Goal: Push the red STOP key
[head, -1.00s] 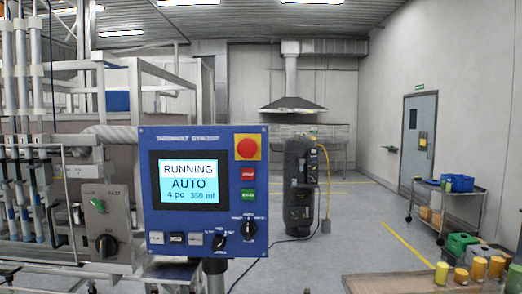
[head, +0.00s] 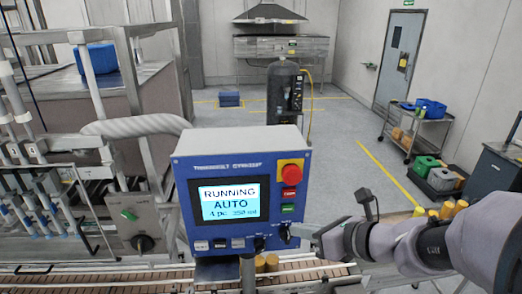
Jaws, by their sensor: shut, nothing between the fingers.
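The red STOP key (head: 291,193) is a small rectangle on the right side of the blue control panel (head: 183,190). It sits below a red mushroom button (head: 291,171) on a yellow square and above a green key (head: 288,209). The panel screen (head: 230,203) reads RUNNING, AUTO, 4 pc, 350 ml. My gripper (head: 298,231) reaches in from the right, shut and empty. Its tips appear below the STOP key, beside a black rotary knob (head: 284,232); whether they touch the panel I cannot tell. The STOP key is in plain sight.
A second black knob (head: 259,243) and several small keys line the panel's bottom. A conveyor (head: 90,282) runs below it. The filler with its pipes stands at left. Yellow-orange containers (head: 446,210) stand behind my arm. Open floor lies behind the panel.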

